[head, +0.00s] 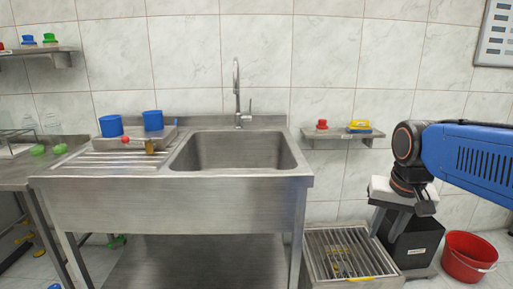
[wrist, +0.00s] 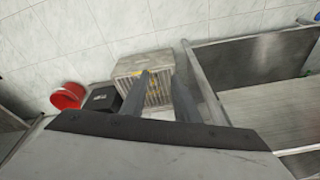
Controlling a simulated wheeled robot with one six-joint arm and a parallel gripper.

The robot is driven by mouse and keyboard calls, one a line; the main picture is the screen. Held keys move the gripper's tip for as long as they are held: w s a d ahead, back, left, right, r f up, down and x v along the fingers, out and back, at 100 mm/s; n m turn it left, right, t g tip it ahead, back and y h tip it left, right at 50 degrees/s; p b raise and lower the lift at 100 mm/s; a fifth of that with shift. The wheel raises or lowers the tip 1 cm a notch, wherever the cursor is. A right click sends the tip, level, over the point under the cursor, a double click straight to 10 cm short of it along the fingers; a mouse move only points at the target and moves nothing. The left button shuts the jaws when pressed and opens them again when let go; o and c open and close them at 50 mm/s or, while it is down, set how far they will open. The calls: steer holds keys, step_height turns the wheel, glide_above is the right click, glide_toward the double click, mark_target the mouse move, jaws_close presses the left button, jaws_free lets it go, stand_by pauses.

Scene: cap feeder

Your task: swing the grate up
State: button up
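The metal grate (head: 320,254) has parallel bars and lies flat over a low steel box (head: 314,279) on the floor, right of the sink. A yellow strip (head: 357,278) runs along the grate's front edge. Yellowish items show dimly beneath the bars. My gripper (head: 426,208) is up and to the right of the grate, apart from it, in front of a black bin. In the wrist view my gripper (wrist: 163,76) shows two separated fingers with nothing held between them. The grate (wrist: 158,90) shows beyond and between the fingers, partly hidden by them.
A black bin (head: 416,243) and a red bucket (head: 469,257) stand right of the grate. The steel sink table (head: 180,205) stands to its left, with a leg close to the box. A small wall shelf (head: 343,138) holds red and yellow items above.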

steer(key=s+a+f+n+t, duration=0.1)
steer(key=s+f+n+t, duration=0.1)
steer(key=s+f, duration=0.6)
steer(key=s+n, duration=0.1)
steer(key=s, duration=0.3)
steer(key=shift+a+f+n, duration=0.15)
steer(key=shift+a+n, duration=0.25)
